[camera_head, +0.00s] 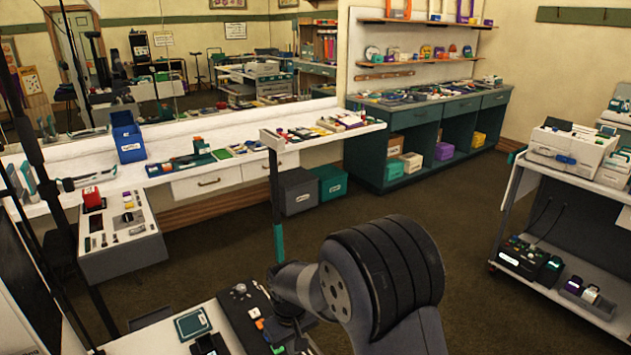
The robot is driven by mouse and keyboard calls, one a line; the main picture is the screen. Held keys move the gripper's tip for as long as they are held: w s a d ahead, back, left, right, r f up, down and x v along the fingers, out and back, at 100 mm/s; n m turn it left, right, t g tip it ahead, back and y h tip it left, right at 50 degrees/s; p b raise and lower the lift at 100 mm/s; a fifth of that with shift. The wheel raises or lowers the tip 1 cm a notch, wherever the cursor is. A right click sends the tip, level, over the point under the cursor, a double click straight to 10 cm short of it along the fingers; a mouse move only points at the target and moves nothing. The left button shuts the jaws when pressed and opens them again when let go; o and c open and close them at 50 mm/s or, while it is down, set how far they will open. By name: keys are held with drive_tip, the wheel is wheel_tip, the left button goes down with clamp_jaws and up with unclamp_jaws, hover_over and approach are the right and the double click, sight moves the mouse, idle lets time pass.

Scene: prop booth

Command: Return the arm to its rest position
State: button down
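My arm (385,275) fills the lower middle of the head view, with a large dark ribbed joint and a grey link bending down to the left. At its far end is a dark part that looks like my gripper (290,332), low over a near work surface (160,340). Its fingertips are hidden or too small to make out, so I cannot tell whether it is open or holds anything. I also cannot tell whether it touches the dark tray (237,318) with small parts beside it.
A white counter (235,174) with a blue bin (127,137) runs along the mirror at the left. A teal cabinet (433,130) stands at the back. A cart (560,305) with a grey machine is at the right. The brown floor (440,215) between them is clear.

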wheel_tip(320, 180, down, 3)
drive_tip(key=shift+f+b, duration=0.1)
drive_tip(key=shift+b, duration=0.6)
drive_tip(key=shift+r, duration=0.2)
